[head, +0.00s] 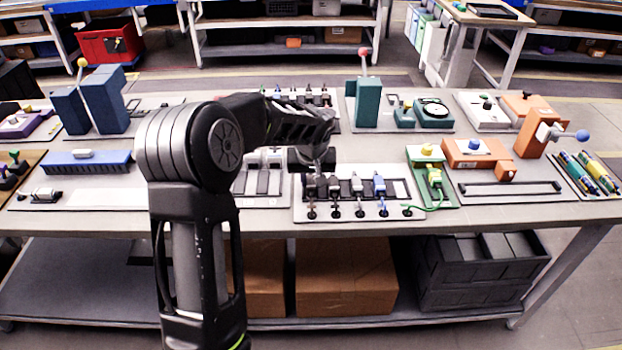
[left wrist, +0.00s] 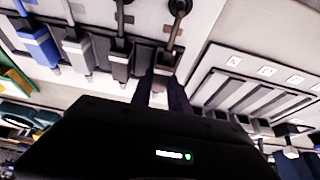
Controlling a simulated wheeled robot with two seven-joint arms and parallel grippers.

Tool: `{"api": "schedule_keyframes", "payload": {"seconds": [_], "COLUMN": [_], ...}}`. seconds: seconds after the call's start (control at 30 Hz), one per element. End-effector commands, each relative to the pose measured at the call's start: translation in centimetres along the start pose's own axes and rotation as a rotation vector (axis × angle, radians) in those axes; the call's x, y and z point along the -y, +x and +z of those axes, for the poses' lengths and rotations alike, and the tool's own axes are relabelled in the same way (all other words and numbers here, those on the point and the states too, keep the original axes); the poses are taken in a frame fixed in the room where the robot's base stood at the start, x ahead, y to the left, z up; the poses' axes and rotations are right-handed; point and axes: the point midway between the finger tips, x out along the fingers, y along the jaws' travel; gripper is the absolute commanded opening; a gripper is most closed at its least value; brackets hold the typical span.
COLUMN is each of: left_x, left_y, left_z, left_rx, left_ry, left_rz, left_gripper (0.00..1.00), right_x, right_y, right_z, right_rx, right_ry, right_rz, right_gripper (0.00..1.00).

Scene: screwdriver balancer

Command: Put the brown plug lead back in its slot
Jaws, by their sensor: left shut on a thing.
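The plug board (head: 345,215) is a light panel on the bench holding a row of plug leads. The brown plug lead (left wrist: 167,56) is at the end of the row in the left wrist view, beside a black plug lead (left wrist: 121,62). My left gripper (head: 313,172) points down over the left end of the board. In the left wrist view its fingers (left wrist: 164,84) are shut on the brown plug lead. How deep the plug sits in its slot is hidden by the fingers. My right gripper is not in view.
Grey (head: 356,186) and blue (head: 379,184) plug leads stand close by in the row. A green block (head: 443,192) with a green cord is right of the board. A slotted panel (head: 262,180) lies left of it. A teal block (head: 367,102) stands behind.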

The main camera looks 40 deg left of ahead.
Motion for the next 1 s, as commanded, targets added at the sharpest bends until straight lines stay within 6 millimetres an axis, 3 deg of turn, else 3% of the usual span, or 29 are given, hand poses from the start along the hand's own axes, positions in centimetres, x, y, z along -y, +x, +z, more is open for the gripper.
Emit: {"api": "schedule_keyframes", "payload": {"seconds": [0.67, 0.7, 1.0], "left_x": [0.00, 0.00, 0.00], "left_y": [0.39, 0.39, 0.40], "left_z": [0.14, 0.15, 0.16], "left_rx": [-0.001, -0.001, 0.000], "left_ry": [0.000, 0.000, 0.000], "left_rz": [0.000, 0.000, 0.000], "left_gripper": [0.00, 0.22, 0.46], "right_x": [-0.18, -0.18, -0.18], "right_y": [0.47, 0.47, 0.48], "right_z": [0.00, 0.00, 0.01], "right_rx": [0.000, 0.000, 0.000], "right_ry": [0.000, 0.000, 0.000], "right_rz": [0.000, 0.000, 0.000], "right_gripper": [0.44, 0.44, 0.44]}}
